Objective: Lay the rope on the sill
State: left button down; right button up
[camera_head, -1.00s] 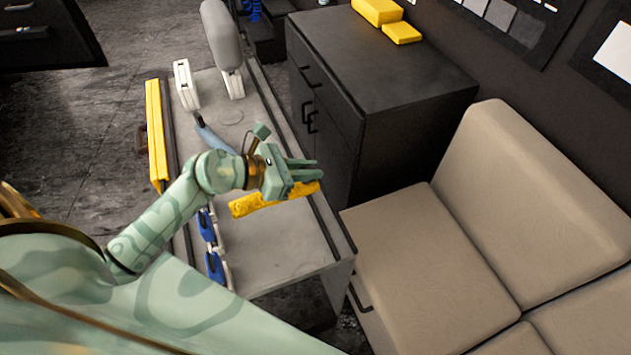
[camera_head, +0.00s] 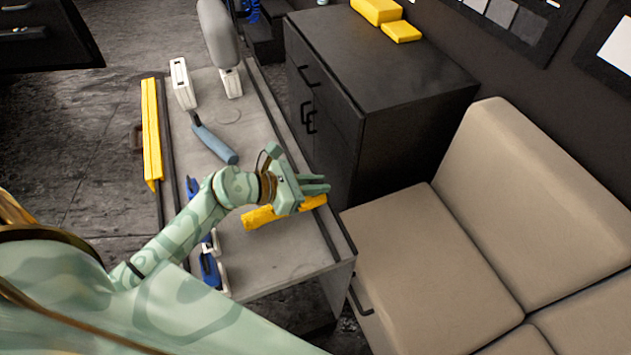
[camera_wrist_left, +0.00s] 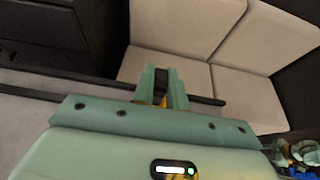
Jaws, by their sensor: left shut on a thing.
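A yellow, rough-surfaced bar-shaped thing, which I take to be the rope (camera_head: 262,217), is under my left gripper (camera_head: 321,184) in the head view. My left gripper is shut on it and covers its middle. Its ends show on either side of the hand, above the right part of the grey table. In the left wrist view the fingers (camera_wrist_left: 162,73) point away, with a bit of yellow between them. A dark rail (camera_head: 325,232) runs along the table's right edge, close to the rope's right end. I cannot tell which part is the sill. My right gripper is not in view.
The grey table (camera_head: 290,262) holds a blue-handled tool (camera_head: 214,144), white and blue clips (camera_head: 210,268) and a white block (camera_head: 183,84). A yellow strip (camera_head: 151,130) lies at its left edge. A black cabinet (camera_head: 385,80) and beige seat (camera_head: 430,260) stand to the right.

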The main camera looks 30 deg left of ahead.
pick_arm(q)
jog(key=shift+f, duration=0.2)
jog(key=c, duration=1.4)
grip_release()
jog(key=shift+r, duration=0.1)
jog(key=shift+r, duration=0.2)
jog(key=p+v, duration=0.1)
jog(key=v, duration=1.1)
jog(key=shift+r, duration=0.25)
